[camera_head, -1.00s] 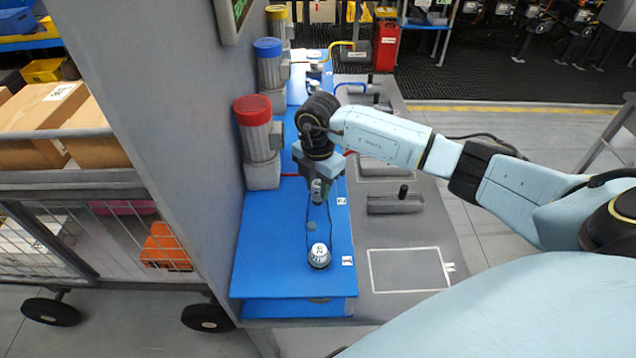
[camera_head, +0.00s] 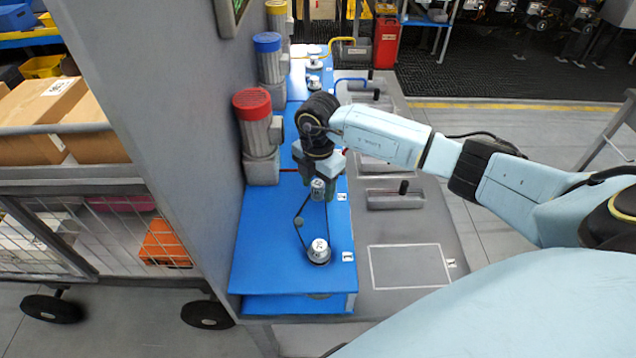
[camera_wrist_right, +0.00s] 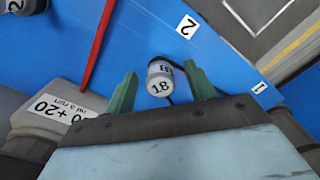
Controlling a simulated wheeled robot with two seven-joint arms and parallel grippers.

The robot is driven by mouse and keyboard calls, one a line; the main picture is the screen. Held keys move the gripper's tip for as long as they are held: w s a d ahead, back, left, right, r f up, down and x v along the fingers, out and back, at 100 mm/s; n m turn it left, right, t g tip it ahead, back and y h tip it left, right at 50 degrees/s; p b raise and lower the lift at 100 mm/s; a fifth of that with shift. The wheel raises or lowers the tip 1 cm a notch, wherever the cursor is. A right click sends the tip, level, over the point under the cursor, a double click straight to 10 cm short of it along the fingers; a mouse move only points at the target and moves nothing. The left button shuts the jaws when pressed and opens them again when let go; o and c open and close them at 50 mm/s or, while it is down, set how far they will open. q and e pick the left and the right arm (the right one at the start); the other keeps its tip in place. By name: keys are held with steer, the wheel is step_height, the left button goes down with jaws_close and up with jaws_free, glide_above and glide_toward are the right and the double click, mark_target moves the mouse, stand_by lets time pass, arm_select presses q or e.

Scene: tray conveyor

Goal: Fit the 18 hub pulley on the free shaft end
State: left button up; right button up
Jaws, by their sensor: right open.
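The hub pulley marked 18 (camera_wrist_right: 160,88) is a small silver-grey cylinder between the two green fingers of my right gripper (camera_wrist_right: 161,68) in the wrist view. The fingers stand apart with a gap on each side of it. In the head view the pulley (camera_head: 318,192) is upright just below the gripper (camera_head: 320,180), over the blue deck (camera_head: 262,238). Its underside and the shaft are hidden, so I cannot tell how it is seated. A second silver pulley (camera_head: 319,251) stands nearer on the deck. A thin dark belt (camera_head: 299,208) bows left between the two pulleys.
Red-capped (camera_head: 252,104), blue-capped (camera_head: 267,42) and yellow-capped motors stand along the wall on the left. A block with a black handle (camera_head: 395,199) and a bare white-outlined rectangle (camera_head: 410,271) lie on the grey tabletop to the right.

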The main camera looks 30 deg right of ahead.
mark_target(318, 183)
step_height(318, 183, up, 13)
steer(key=shift+r, duration=0.2)
stand_by(0.3)
stand_by(0.4)
